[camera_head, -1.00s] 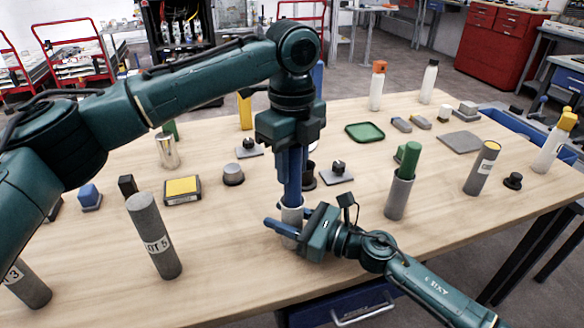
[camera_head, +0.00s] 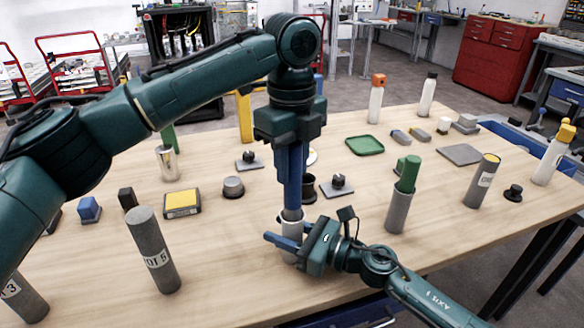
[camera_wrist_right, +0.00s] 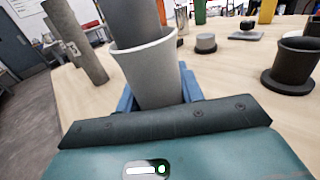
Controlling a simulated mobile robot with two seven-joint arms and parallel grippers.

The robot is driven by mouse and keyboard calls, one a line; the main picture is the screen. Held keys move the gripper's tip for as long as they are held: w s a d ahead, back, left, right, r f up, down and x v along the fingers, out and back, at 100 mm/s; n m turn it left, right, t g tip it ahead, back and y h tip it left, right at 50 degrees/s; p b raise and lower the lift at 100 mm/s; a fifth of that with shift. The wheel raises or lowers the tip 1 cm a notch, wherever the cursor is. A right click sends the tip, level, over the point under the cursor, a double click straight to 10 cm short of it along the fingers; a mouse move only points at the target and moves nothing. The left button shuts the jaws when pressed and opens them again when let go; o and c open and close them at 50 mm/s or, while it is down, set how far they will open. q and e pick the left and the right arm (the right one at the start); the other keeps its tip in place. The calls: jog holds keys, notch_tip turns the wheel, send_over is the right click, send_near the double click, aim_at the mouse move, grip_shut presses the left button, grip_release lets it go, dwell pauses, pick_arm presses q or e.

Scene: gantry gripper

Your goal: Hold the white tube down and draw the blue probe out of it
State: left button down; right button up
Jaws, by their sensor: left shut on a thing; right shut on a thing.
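The white tube (camera_head: 291,240) stands upright near the table's front edge, its rim clear in the right wrist view (camera_wrist_right: 150,75). My right gripper (camera_head: 280,243) is shut around the tube from the side, a blue finger on each side. My left gripper (camera_head: 292,200) points straight down above the tube, shut on the probe's upper part. Just below its fingertips a short length of the probe (camera_head: 291,214) shows above the rim. In the right wrist view the probe (camera_wrist_right: 143,22) looks dark grey and sits inside the tube's mouth. Its lower end is hidden in the tube.
A grey tube with a green plug (camera_head: 402,195) stands to the right. A grey labelled cylinder (camera_head: 152,250) stands to the left. The table (camera_head: 225,265) is bare left of the tube.

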pick_arm(q)
jog(key=shift+r, duration=0.55)
pick_arm(e)
jog(key=shift+f, duration=0.1)
pick_arm(q)
jog(key=shift+r, duration=0.15)
jog(key=shift+r, duration=1.35)
jog(key=shift+r, duration=0.1)
jog(key=shift+r, duration=1.4)
pick_arm(e)
jog(key=o, duration=1.1)
jog(key=shift+c, duration=0.2)
